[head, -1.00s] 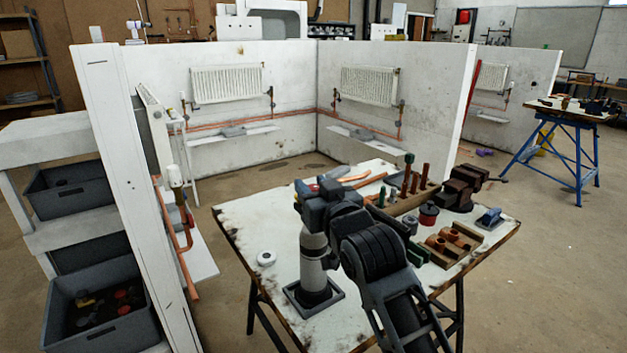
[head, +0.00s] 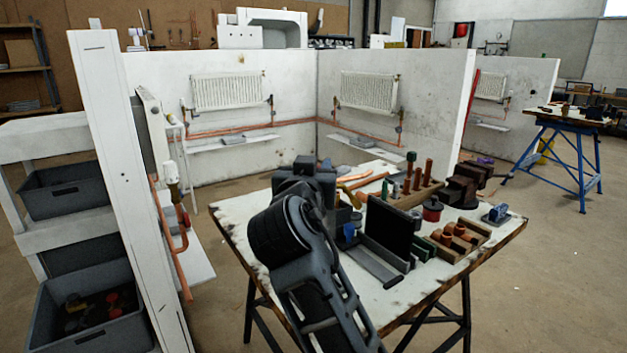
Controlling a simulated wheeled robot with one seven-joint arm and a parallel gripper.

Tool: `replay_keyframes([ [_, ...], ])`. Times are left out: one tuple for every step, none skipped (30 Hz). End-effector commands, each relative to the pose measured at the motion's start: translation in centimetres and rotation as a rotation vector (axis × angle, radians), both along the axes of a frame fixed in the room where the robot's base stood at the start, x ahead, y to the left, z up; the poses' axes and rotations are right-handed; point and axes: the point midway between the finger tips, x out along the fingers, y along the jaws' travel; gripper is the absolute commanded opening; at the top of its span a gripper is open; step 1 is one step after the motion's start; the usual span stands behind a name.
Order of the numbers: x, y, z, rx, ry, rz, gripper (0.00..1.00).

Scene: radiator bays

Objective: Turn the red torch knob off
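My arm rises from the bottom of the head view and folds over the left part of the workbench. Its dark wrist end (head: 304,182) stands over the bench's back left, and my gripper's fingertips are hidden behind it. No torch with a red knob can be made out; my arm covers much of the left bench top. A small red and black tin-like object (head: 432,209) stands on the right half of the bench, clear of my arm. I cannot tell whether it has to do with the torch.
The worn white workbench (head: 490,240) carries a dark upright panel (head: 390,225), a wooden rack (head: 418,195) with upright copper pieces, a wooden block with copper fittings (head: 460,238) and a dark vice (head: 466,186). A white bay wall (head: 105,150) stands close on the left.

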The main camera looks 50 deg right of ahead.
Motion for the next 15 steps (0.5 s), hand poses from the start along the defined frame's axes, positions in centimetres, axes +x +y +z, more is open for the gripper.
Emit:
replay_keyframes([
  [0.09, 0.04, -0.35, 0.002, 0.002, -0.010, 0.08],
  [0.08, 0.04, -0.35, 0.002, 0.004, -0.017, 0.08],
  [0.07, 0.03, -0.31, 0.002, 0.004, -0.025, 0.08],
  [0.06, 0.02, -0.28, 0.002, 0.004, -0.029, 0.08],
  [0.06, 0.02, -0.25, 0.002, 0.004, -0.032, 0.08],
  [0.06, 0.02, -0.23, 0.002, 0.004, -0.036, 0.08],
  [0.06, 0.02, -0.21, 0.003, 0.004, -0.037, 0.08],
  [0.06, 0.02, -0.21, 0.002, 0.005, -0.039, 0.08],
  [0.05, 0.02, -0.20, 0.002, 0.005, -0.040, 0.08],
  [0.05, 0.02, -0.20, 0.002, 0.005, -0.040, 0.08],
  [0.05, 0.02, -0.19, 0.003, 0.005, -0.041, 0.08],
  [0.05, 0.00, -0.19, 0.003, 0.005, -0.041, 0.08],
  [0.05, 0.00, -0.19, 0.003, 0.005, -0.041, 0.08],
  [0.05, 0.00, -0.20, 0.003, 0.005, -0.041, 0.08],
  [0.05, 0.00, -0.20, 0.003, 0.005, -0.040, 0.08],
])
